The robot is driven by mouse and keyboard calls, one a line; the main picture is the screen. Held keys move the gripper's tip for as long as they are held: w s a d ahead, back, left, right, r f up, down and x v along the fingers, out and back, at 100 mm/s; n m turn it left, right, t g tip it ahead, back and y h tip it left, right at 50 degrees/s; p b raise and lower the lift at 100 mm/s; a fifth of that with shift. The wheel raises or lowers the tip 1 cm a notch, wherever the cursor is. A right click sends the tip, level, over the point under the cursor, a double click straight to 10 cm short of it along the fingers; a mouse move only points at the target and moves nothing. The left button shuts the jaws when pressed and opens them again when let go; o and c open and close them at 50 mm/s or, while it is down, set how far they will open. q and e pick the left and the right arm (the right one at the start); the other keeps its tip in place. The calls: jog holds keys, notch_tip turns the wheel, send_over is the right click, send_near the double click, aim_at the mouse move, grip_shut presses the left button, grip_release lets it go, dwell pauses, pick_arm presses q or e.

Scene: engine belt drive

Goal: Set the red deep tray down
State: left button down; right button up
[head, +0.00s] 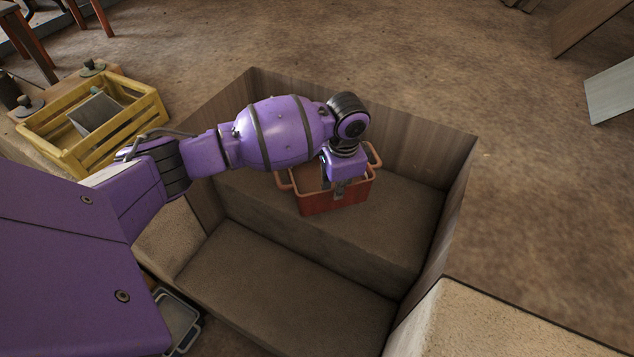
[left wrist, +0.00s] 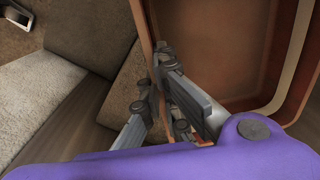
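The red deep tray (head: 322,203), with a handle at each end, is inside a sunken wood-walled pit, over its raised brown step. I cannot tell whether its base touches the step. My left gripper (head: 341,190) reaches down to the tray's near wall. In the left wrist view, the fingers of my left gripper (left wrist: 163,103) are on either side of the tray's thin wall, one inside and one outside, and look closed on it. The tray's inside (left wrist: 225,55) looks empty where it shows. My arm hides part of the tray in the head view. My right gripper is not in view.
The pit's raised step (head: 405,220) is bare to the right of the tray. A lower step (head: 290,295) in front is clear. Wooden pit walls (head: 430,150) surround it. A yellow crate (head: 145,115) holding a grey piece stands at left. A grey tray (head: 178,322) lies below.

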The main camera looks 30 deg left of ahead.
pick_arm(q)
jog(key=shift+w+d+f, duration=0.2)
jog(key=shift+w+f, duration=0.3)
jog(key=shift+w, duration=0.15)
jog(key=shift+w+f, duration=0.3)
jog(key=shift+f, duration=0.05)
notch_tip(320, 180, down, 3)
jog(key=shift+w+d+f+b, duration=0.1)
jog(key=shift+w+d+b, duration=0.05)
jog(key=shift+b, duration=0.8)
jog(key=shift+f, duration=0.2)
jog(key=c, duration=2)
grip_release()
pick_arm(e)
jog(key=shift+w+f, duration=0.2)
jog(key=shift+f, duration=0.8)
pick_arm(q)
jog(key=shift+r, duration=0.1)
